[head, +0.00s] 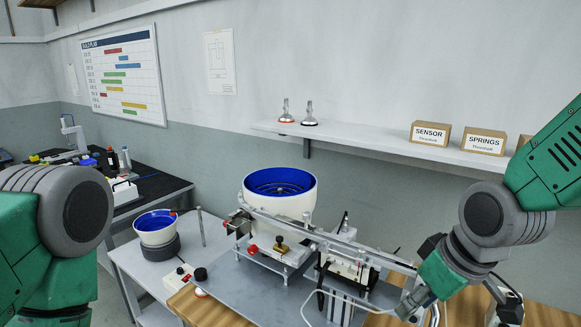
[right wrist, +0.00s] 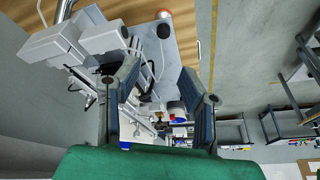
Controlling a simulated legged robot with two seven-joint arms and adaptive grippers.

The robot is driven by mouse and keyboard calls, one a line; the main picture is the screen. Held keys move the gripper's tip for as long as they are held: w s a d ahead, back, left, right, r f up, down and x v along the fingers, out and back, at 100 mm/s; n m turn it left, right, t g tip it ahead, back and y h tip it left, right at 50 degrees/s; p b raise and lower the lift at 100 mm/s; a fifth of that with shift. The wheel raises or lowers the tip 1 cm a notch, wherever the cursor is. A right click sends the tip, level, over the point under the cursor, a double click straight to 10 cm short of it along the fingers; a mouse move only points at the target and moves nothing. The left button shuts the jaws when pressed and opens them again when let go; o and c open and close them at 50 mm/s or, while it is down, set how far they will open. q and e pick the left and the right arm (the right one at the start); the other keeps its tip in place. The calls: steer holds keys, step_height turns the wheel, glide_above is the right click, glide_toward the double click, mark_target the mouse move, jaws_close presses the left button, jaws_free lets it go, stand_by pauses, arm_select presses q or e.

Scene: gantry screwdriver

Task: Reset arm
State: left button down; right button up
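My right arm enters the head view from the right, bent down at the elbow. My right gripper (head: 414,298) is at the right end of the work table, by the end of the machine's rail. In the right wrist view its two dark fingers (right wrist: 158,68) stand wide apart with nothing held between them. Machine parts show beyond and below the fingers; I cannot tell whether any finger touches them. Only part of my left arm shows at the left edge of the head view, and its gripper is out of view.
A white feeder bowl with blue inside (head: 281,190) stands behind the rail (head: 335,240). A smaller bowl (head: 155,229) stands left on a grey side table. A wall shelf (head: 390,146) holds a SENSOR box (head: 430,133) and a SPRINGS box (head: 482,141). A black bench (head: 150,185) stands at left.

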steer(key=s+d+f+m+g+h+b, duration=0.1)
steer(key=s+d+f+m+b, duration=0.3)
steer(key=f, duration=0.9)
steer(key=s+f+n+g+b, duration=0.15)
steer(key=s+f, duration=0.45)
steer(key=f, duration=0.7)
steer(key=s+d+f+m+h+b, duration=0.1)
steer(key=s+d+f+b, duration=0.3)
steer(key=s+f, duration=0.9)
steer(key=shift+s+d+f+m, duration=0.15)
steer(key=shift+f+m, duration=0.1)
steer(key=shift+m, duration=0.5)
steer(key=shift+c, duration=0.4)
